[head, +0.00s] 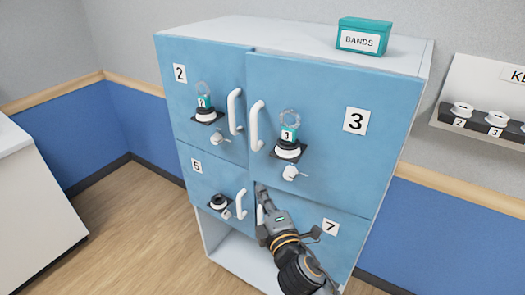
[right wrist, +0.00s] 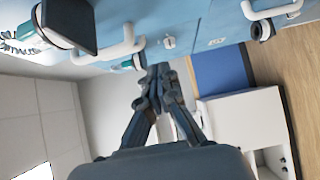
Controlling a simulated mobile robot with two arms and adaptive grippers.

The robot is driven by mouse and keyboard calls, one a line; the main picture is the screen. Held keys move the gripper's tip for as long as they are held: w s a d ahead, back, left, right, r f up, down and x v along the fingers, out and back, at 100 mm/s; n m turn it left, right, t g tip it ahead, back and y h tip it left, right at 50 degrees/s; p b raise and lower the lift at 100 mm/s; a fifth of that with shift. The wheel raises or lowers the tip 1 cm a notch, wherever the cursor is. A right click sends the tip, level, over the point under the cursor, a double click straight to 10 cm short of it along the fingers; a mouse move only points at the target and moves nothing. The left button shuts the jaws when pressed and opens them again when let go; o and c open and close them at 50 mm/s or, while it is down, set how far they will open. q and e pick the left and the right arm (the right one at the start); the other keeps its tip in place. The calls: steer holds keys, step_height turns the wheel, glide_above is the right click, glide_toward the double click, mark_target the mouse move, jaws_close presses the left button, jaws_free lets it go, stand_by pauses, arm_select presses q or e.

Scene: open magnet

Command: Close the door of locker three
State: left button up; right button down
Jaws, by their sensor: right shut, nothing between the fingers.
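The door of locker three (head: 330,160) is the upper right blue door of the cabinet. My right gripper (head: 260,190) is just below this door, in front of the locker seven door (head: 340,240), partly covering that door's handle. In the right wrist view its fingers (right wrist: 157,72) meet, empty, close to the blue doors. My left gripper is not seen.
Locker two (head: 180,110) and locker five (head: 190,165) are at the left, with projecting handles. A teal BANDS box (head: 365,36) stands on the cabinet top. A rack (head: 480,125) with white magnets is at the right. The floor (head: 130,230) at the left is clear.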

steer(key=d+p+x, duration=0.1)
steer(key=x, duration=0.3)
steer(key=p+x, duration=0.1)
steer(key=x, duration=0.3)
steer(key=d+p+x, duration=0.1)
steer(key=x, duration=0.3)
steer(key=shift+w+d+r, duration=0.2)
steer(key=shift+w+d, duration=0.1)
steer(key=shift+w, duration=0.2)
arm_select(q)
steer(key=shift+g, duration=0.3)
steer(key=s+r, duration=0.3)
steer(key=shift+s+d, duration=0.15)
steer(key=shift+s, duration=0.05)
